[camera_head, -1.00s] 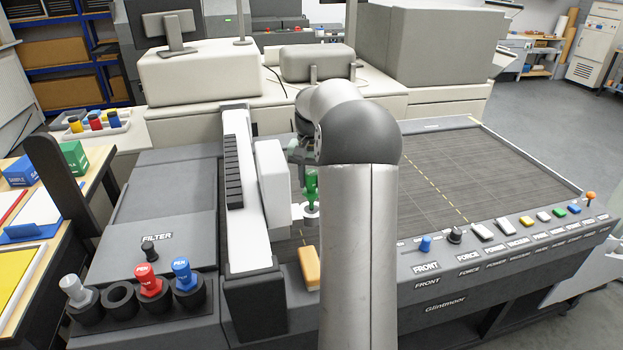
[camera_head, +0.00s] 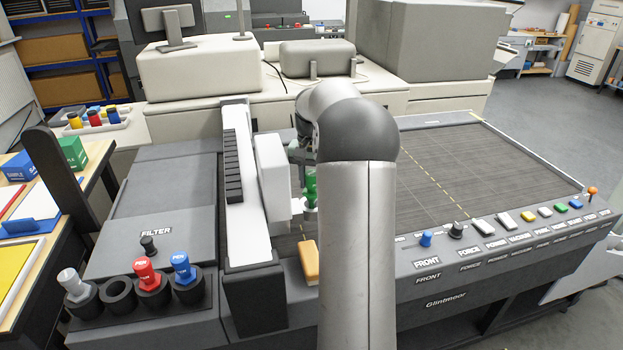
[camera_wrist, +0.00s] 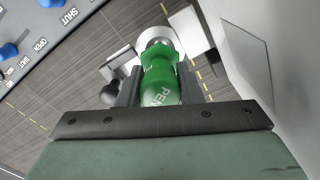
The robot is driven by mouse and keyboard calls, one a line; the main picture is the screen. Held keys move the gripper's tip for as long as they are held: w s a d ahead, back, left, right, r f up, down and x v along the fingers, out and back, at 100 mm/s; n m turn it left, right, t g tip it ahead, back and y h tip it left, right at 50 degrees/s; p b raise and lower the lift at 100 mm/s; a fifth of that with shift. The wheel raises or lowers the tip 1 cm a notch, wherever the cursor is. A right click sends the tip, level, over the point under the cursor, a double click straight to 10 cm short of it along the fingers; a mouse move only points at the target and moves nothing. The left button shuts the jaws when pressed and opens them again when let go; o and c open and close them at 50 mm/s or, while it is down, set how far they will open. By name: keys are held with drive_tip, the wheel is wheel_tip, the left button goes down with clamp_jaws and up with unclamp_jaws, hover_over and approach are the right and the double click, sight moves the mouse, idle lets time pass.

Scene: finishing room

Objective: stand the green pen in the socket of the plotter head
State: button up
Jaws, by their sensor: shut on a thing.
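My gripper (camera_head: 303,160) is shut on the green pen (camera_head: 310,187), beside the white plotter head (camera_head: 273,178) on the gantry. In the wrist view, the pen (camera_wrist: 160,78) stands between the two dark fingers of my gripper (camera_wrist: 160,92). Its far end meets the white ring of the head's socket (camera_wrist: 155,35). The ring and the pen's end look lined up, but I cannot tell how deep the pen sits. My arm hides part of this area in the head view.
A pen rack (camera_head: 75,312) at front left holds grey, red (camera_head: 147,274) and blue (camera_head: 183,268) pens, with one empty hole (camera_head: 118,292). An orange block (camera_head: 308,262) lies on the front edge. The plotter bed (camera_head: 440,165) is clear to the right.

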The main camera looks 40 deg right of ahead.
drive_tip(key=shift+f+b, duration=0.75)
drive_tip(key=shift+f, duration=0.65)
drive_tip(key=o, duration=1.1)
drive_tip(key=shift+c, duration=0.2)
drive_tip(key=shift+r, duration=0.1)
wheel_tip(320, 180, up, 17)
